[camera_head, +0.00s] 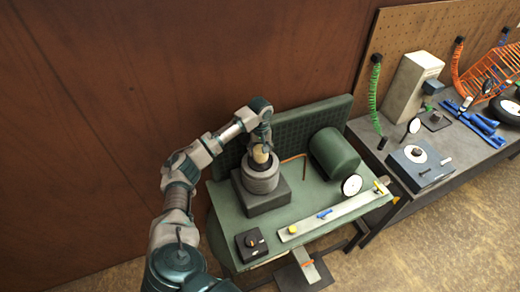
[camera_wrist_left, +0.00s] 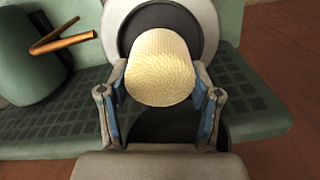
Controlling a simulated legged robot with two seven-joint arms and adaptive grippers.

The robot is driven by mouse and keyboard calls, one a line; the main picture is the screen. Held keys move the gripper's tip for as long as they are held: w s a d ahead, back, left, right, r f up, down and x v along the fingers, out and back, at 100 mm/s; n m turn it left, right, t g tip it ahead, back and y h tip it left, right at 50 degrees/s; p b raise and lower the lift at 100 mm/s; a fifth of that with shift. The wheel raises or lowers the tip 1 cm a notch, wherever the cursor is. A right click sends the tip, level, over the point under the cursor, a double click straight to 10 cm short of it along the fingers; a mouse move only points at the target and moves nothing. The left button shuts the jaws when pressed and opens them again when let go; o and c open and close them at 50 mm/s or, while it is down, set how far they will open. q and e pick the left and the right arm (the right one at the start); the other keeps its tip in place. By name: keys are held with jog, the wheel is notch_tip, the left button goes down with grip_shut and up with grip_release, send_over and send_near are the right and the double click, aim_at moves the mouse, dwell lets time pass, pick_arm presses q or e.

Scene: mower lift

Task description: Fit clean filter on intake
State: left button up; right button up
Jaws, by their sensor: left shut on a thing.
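A cream ribbed filter (camera_wrist_left: 160,68) is held between the two fingers of my left gripper (camera_wrist_left: 160,95), which is shut on it. In the head view the filter (camera_head: 261,154) shows just under my left gripper (camera_head: 262,146). The intake, a round grey housing (camera_head: 260,178) with a dark opening, stands on a dark block directly below. The wrist view shows its pale rim (camera_wrist_left: 205,25) and dark interior behind the filter. The filter's lower end is at or over the opening; I cannot tell whether it touches. My right gripper is in neither view.
The green bench (camera_head: 310,195) carries a green cylinder (camera_head: 335,153), a gauge (camera_head: 352,185), a bent copper pipe (camera_head: 294,158), a pale strip (camera_head: 335,214) and a black knob box (camera_head: 251,243). A raised green panel stands behind. A grey tool table lies right.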

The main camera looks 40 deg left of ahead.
aim_at(260, 149)
pick_arm(q)
jog(key=shift+f, duration=0.8)
jog(key=o, duration=1.1)
jog(key=shift+r, duration=5.5)
jog(key=shift+f, duration=0.1)
